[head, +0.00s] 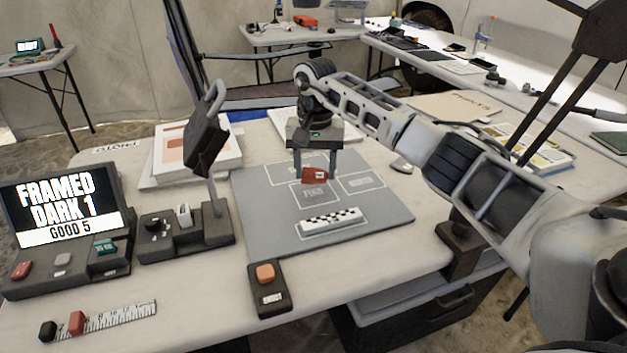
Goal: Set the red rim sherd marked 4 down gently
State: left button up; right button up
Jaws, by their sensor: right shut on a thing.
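The red rim sherd (314,175) is at the middle of the grey photo mat (262,228), at the upper edge of the outlined area labelled FIND. My right gripper (314,172) reaches down over it from above, with one finger on each side, and is shut on the sherd. The number on the sherd is too small to read. I cannot tell whether the sherd touches the mat or is just above it. My left gripper is not in view.
A checkered scale bar (330,220) lies on the mat in front of the sherd. A lamp (205,145) and a screen reading FRAMED DARK 1, GOOD 5 (62,208) stand left. A box with an orange button (267,285) sits in front. Books (197,150) lie behind left.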

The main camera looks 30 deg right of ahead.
aim_at(313, 174)
jog(key=shift+w+f, duration=0.15)
jog(key=shift+f, duration=0.1)
jog(key=shift+w+f, duration=0.1)
jog(key=shift+f, duration=1.5)
jog(key=shift+f, duration=0.1)
jog(key=o, duration=1)
jog(key=shift+c, duration=0.2)
jog(key=shift+r, duration=3.9)
